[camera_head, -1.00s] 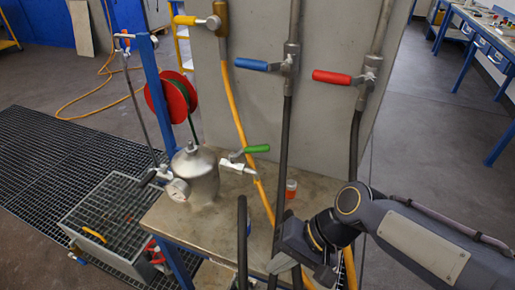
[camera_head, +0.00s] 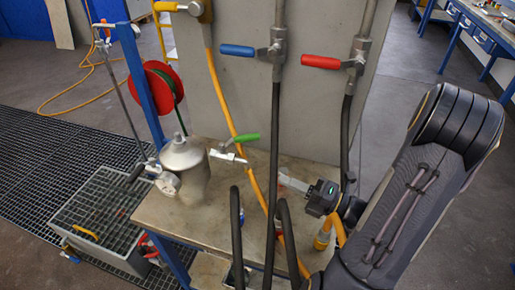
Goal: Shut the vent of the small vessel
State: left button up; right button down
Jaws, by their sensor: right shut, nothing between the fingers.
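The small metal vessel (camera_head: 194,182) stands on the bench, with a round gauge (camera_head: 167,183) on its left front. A valve with a green lever (camera_head: 246,138) sits on its right side, the lever roughly level. A dark-handled valve (camera_head: 137,171) is on its left. I cannot tell for sure which one is the vent. My right gripper (camera_head: 284,181) is shut and empty, its fingers pointing left over the bench, to the right of and below the green lever, apart from it. My left gripper is not in view.
Black hoses (camera_head: 272,180) and a yellow hose (camera_head: 226,95) run between my right gripper and the vessel. Blue (camera_head: 238,50) and red (camera_head: 320,61) levers are on pipes at the upright panel (camera_head: 320,120). A grated box (camera_head: 95,215) stands at left.

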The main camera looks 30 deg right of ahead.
jog(key=d+m+h, duration=0.1)
jog(key=d+m, duration=0.1)
jog(key=p, duration=0.1)
send_near(244, 141)
jog(key=a, duration=0.4)
jog(key=shift+t, duration=0.5)
jog(key=w, duration=0.2)
jog(key=w+d, duration=0.1)
jog(key=w, duration=0.2)
jog(key=shift+p, duration=0.4)
